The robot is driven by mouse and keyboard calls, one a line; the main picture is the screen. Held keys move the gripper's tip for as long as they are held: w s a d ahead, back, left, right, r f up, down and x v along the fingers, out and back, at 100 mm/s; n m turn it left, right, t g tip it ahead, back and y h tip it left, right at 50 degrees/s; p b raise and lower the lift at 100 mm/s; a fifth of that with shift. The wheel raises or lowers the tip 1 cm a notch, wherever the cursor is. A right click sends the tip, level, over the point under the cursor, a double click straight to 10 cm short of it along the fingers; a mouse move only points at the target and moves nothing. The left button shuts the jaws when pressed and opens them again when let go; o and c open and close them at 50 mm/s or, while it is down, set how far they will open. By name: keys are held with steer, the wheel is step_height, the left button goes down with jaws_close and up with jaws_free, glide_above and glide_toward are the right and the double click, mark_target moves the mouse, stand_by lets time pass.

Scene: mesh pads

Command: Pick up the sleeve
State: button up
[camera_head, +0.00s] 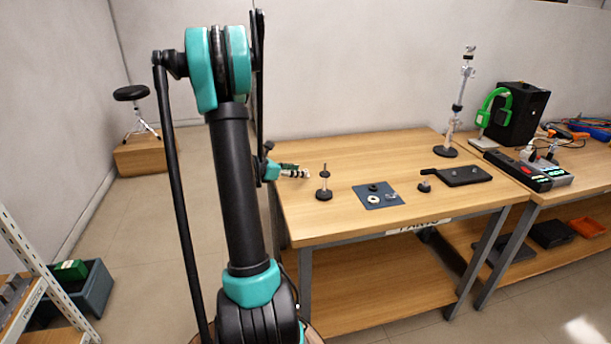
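A dark blue mat (361,201) lies on the wooden table and bears a pale ring (373,199), a small black part (374,188) and a small greyish part (391,196). These are tiny in the view, and I cannot tell which thing is the sleeve. A black round-based stand with an upright peg (324,182) is left of the mat. The end of my arm is at the table's left edge, largely hidden behind my own links. A small green and pale item (291,170) shows beside it. I cannot make out my fingertips or whether they hold anything.
The wooden table (330,228) has clear room behind the mat. Right of the mat are a small black-based part (424,185) and a black tray (462,176). A tall stand (460,100) rises at the back right. A second table with devices adjoins on the right.

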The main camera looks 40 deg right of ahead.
steer(key=x, duration=0.4)
steer(key=shift+s+d+f, duration=0.1)
steer(key=shift+d, duration=0.15)
steer(key=shift+c, duration=0.5)
steer(key=c, duration=0.7)
